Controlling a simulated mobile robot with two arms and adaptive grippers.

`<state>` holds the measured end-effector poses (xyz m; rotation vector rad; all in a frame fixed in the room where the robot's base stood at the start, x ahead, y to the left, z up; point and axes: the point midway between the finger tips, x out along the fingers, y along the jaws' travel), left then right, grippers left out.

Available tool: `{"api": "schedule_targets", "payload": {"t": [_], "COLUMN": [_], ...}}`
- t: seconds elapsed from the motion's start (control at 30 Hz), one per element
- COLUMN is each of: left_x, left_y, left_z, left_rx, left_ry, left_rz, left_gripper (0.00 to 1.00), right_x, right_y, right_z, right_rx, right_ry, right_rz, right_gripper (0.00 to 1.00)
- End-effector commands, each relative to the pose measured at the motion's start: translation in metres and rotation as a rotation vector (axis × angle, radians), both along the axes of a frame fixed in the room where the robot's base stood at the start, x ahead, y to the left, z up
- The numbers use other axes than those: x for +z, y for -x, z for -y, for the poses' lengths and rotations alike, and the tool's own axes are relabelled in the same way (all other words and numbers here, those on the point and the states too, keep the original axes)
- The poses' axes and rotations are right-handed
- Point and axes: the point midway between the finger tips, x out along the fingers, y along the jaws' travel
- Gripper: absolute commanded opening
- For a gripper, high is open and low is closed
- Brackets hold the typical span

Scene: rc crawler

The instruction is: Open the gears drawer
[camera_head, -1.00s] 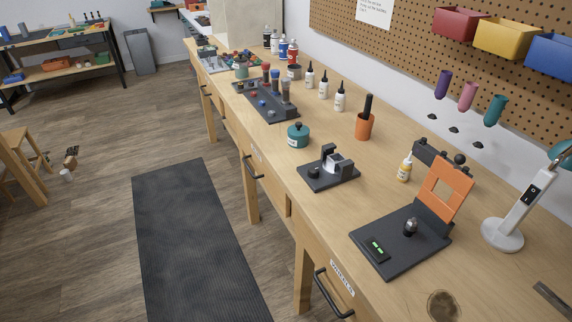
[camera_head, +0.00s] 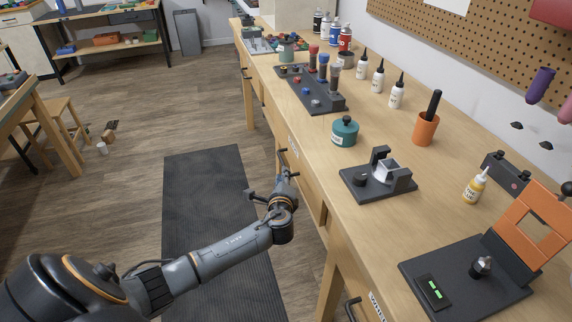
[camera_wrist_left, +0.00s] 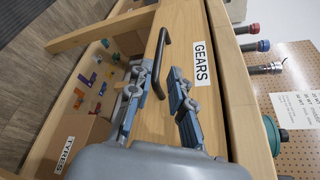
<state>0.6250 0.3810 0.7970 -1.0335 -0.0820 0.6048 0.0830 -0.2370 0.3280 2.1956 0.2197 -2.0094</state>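The gears drawer (camera_wrist_left: 181,35) has a light wooden front with a white GEARS label (camera_wrist_left: 201,63) and a dark bar handle (camera_wrist_left: 163,55). It looks closed under the bench top. My left gripper (camera_wrist_left: 159,74) is open, its two fingers apart, with the handle showing between them in the wrist view. I cannot tell whether the fingers touch it. In the head view my left gripper (camera_head: 284,172) is at the bench front, partly hiding the drawer; the label (camera_head: 293,147) shows small there. My right gripper is not in view.
The bench top (camera_head: 300,165) holds a teal pot (camera_head: 345,132), a black fixture (camera_head: 378,180) and several bottles. A wheels drawer label (camera_head: 377,306) is nearer me. The dark floor mat (camera_head: 205,190) is clear.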

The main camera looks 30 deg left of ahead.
Motion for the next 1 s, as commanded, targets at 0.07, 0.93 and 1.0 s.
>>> {"api": "schedule_targets", "payload": {"t": [0.07, 0.93, 1.0], "left_x": [-0.004, -0.019, -0.019], "left_y": [-0.016, -0.071, -0.071], "left_z": [-0.010, -0.043, -0.043], "left_rx": [0.002, 0.000, 0.000], "left_ry": [0.000, 0.004, 0.004], "left_rz": [0.001, 0.000, 0.000], "left_gripper": [0.21, 0.08, 0.00], "right_x": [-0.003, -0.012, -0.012], "right_y": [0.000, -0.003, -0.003], "right_z": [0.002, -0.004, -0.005], "right_rx": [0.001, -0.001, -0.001], "right_ry": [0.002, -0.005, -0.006], "right_rz": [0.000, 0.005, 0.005], "right_gripper": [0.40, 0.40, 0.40]}}
